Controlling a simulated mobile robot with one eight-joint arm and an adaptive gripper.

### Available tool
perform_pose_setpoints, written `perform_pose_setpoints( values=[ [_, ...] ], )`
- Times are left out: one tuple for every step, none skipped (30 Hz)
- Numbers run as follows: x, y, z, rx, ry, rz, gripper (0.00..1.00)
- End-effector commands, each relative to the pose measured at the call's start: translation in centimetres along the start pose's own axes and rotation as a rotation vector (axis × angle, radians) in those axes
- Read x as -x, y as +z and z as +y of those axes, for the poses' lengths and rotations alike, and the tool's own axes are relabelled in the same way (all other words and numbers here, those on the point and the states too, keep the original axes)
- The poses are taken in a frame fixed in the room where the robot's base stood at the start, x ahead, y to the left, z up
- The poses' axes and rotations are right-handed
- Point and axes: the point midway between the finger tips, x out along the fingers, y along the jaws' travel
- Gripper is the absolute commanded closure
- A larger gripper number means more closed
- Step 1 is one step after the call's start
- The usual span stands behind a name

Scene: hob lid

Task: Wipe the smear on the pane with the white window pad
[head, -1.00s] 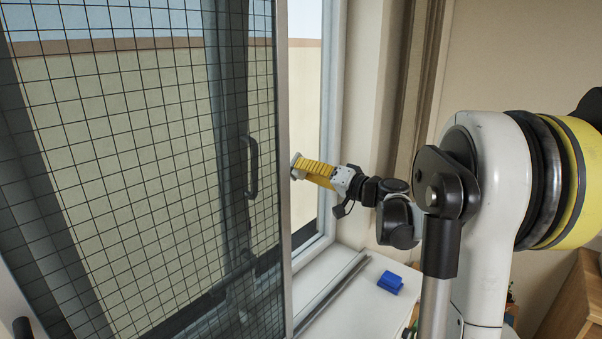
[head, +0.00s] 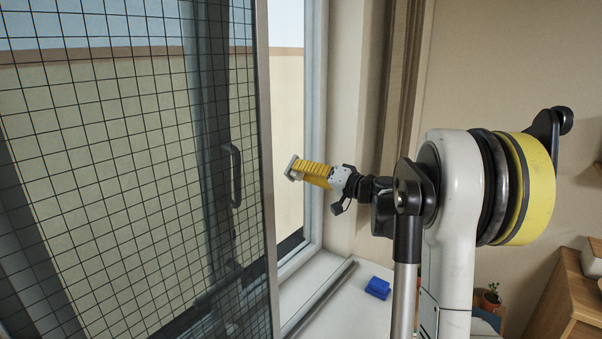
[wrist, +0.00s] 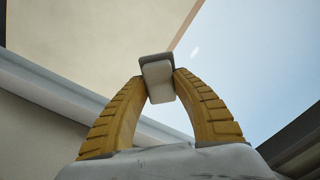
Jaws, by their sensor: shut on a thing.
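My gripper (head: 297,169) is shut on the white window pad (wrist: 157,80), a small pale block with a grey back. The pad also shows at the yellow fingertips in the head view (head: 290,167). My gripper is at the open part of the window, just right of the screen's edge. A small pale mark (wrist: 195,51), perhaps the smear, shows against the sky in the wrist view, up and right of the pad. The pad looks apart from it. I cannot make out the smear in the head view.
A gridded screen (head: 110,150) with a dark handle (head: 233,175) covers the left side. A blue block (head: 378,288) lies on the white sill (head: 345,315). A wooden cabinet (head: 565,300) is at the lower right.

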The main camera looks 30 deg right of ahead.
Motion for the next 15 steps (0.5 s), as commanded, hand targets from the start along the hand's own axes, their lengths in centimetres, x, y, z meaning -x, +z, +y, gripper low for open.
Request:
perform_pose_setpoints(
  values=[
    [-0.1, 0.3, -0.3, -0.001, -0.003, -0.003, 1.00],
    [-0.1, 0.5, -0.5, 0.000, -0.003, -0.003, 1.00],
    [-0.1, 0.7, -0.7, 0.000, -0.003, -0.003, 1.00],
    [0.0, 0.9, -0.9, 0.000, -0.003, -0.003, 1.00],
    [0.0, 1.1, -1.1, 0.000, -0.003, -0.003, 1.00],
    [0.0, 1.4, -1.3, 0.000, -0.003, -0.003, 1.00],
    [0.0, 1.7, -1.6, 0.000, -0.003, -0.003, 1.00],
    [0.0, 1.9, -1.8, 0.000, -0.004, -0.003, 1.00],
    [0.1, 2.2, -2.0, 0.000, -0.004, -0.004, 1.00],
    [0.1, 2.4, -2.1, 0.000, -0.004, -0.004, 1.00],
    [0.1, 2.5, -2.2, 0.000, -0.004, -0.004, 1.00],
    [0.1, 2.6, -2.3, 0.000, -0.003, -0.003, 1.00],
    [0.1, 2.6, -2.4, 0.000, -0.003, -0.003, 1.00],
    [0.1, 2.7, -2.4, 0.000, -0.003, -0.003, 1.00],
    [0.1, 2.7, -2.5, 0.000, -0.003, -0.003, 1.00]
  ],
)
